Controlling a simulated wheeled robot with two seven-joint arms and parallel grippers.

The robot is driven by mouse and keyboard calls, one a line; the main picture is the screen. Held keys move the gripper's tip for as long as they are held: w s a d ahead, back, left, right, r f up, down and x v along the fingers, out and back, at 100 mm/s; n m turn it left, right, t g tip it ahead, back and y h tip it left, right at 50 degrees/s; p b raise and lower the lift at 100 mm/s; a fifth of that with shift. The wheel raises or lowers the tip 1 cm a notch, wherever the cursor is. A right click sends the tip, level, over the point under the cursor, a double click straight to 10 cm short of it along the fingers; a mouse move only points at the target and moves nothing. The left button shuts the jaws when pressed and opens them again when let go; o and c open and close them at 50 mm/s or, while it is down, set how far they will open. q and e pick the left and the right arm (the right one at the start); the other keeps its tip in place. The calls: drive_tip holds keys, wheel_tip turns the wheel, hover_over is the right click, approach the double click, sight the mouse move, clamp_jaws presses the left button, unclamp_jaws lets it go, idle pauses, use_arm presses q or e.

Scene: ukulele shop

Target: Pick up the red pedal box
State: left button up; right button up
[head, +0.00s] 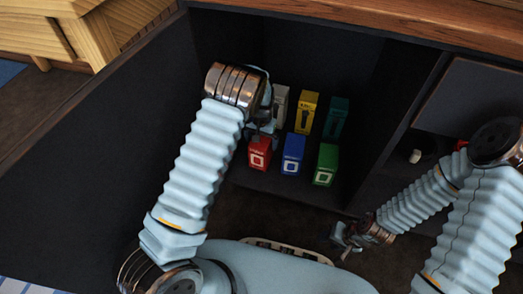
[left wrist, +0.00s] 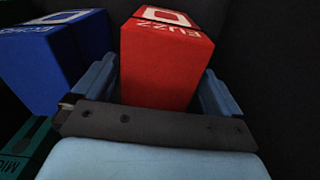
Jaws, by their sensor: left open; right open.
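The red pedal box (head: 259,154) stands at the left end of the front row in the dark cabinet compartment. In the left wrist view the red box (left wrist: 165,65), lettered FUZZ, shows between the two fingers of my left gripper (left wrist: 160,90). One finger is on each side of it, and I cannot tell whether they touch it. My left gripper (head: 263,130) is open and partly hidden behind its own wrist in the head view. My right gripper (head: 347,241) is low, in front of the cabinet and away from the boxes; its fingers look small and apart.
A blue box (head: 293,154) stands close to the right of the red one, then a green box (head: 326,165). Behind are white (head: 281,103), yellow (head: 306,113) and teal (head: 337,118) boxes. The cabinet's side wall (head: 100,150) is on the left; a wooden top (head: 400,22) runs above.

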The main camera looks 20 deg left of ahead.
use_arm(q)
wheel_tip(320, 180, down, 4)
drive_tip(key=shift+s+f+b, duration=0.1)
drive_tip(key=shift+f+b, duration=0.1)
drive_tip(key=shift+b, duration=0.15)
drive_tip(key=shift+d, duration=0.1)
drive_tip(key=shift+c, duration=0.5)
drive_tip(key=c, duration=1.2)
drive_tip(key=shift+r, duration=0.1)
